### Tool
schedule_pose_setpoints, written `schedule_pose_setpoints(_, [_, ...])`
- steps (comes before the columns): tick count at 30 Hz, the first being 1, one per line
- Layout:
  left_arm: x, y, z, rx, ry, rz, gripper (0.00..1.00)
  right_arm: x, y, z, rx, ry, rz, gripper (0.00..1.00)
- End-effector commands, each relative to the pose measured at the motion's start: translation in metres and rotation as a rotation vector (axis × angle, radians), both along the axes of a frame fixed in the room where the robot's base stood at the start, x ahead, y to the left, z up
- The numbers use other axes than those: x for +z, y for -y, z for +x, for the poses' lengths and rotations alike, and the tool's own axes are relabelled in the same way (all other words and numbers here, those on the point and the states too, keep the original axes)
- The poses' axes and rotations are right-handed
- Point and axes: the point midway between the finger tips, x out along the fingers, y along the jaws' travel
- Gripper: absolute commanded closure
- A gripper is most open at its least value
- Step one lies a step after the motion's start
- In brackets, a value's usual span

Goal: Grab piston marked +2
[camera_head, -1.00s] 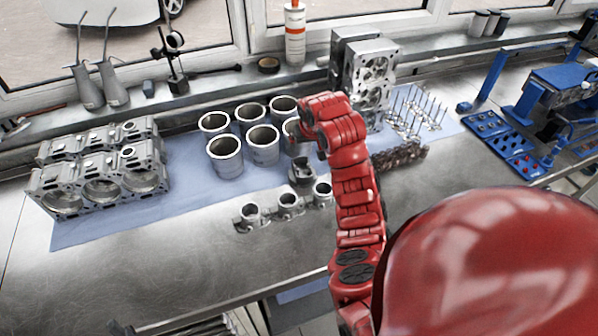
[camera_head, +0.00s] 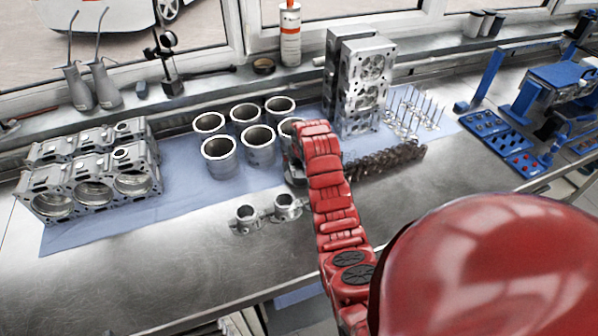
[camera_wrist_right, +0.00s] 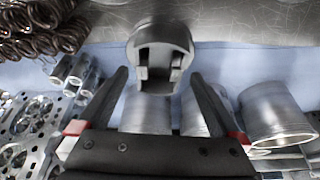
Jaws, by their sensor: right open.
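In the right wrist view a grey metal piston (camera_wrist_right: 161,55) stands ahead, between and slightly beyond the two black fingertips of my right gripper (camera_wrist_right: 160,75). The fingers are open, with a gap on each side of it. No +2 mark can be read. In the head view my red right arm reaches over the bench, and the gripper (camera_head: 293,172) is mostly hidden by the arm. Two piston parts (camera_head: 247,214) (camera_head: 287,205) stand on the bare bench left of the arm. The arm hides the spot right of them. My left gripper is not in view.
Several cylinder liners (camera_head: 220,146) stand on the blue cloth (camera_head: 180,190) behind the gripper. The front bench is clear.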

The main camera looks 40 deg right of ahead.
Motion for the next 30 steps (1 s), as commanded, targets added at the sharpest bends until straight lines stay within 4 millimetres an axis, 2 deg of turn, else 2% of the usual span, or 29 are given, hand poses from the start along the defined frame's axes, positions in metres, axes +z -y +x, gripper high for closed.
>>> schedule_pose_setpoints(1, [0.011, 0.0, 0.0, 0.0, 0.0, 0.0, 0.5, 0.0, 0.0, 0.001, 0.0, -0.004, 0.001, 0.0])
schedule_pose_setpoints(2, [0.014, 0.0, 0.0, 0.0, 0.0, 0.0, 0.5, -0.005, 0.001, 0.001, 0.0, -0.007, 0.003, 0.0])
schedule_pose_setpoints(9, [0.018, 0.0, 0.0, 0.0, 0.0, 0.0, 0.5, -0.024, 0.004, 0.009, 0.0, 0.0, -0.001, 0.0])
schedule_pose_setpoints(18, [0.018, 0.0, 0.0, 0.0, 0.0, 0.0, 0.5, -0.027, 0.005, 0.01, 0.0, 0.001, -0.001, 0.0])
schedule_pose_setpoints(20, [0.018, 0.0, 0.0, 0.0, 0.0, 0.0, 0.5, -0.027, 0.005, 0.01, 0.0, 0.001, -0.001, 0.09])
schedule_pose_setpoints(30, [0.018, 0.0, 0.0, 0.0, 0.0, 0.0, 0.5, -0.026, 0.005, 0.01, 0.0, 0.001, -0.001, 0.7])
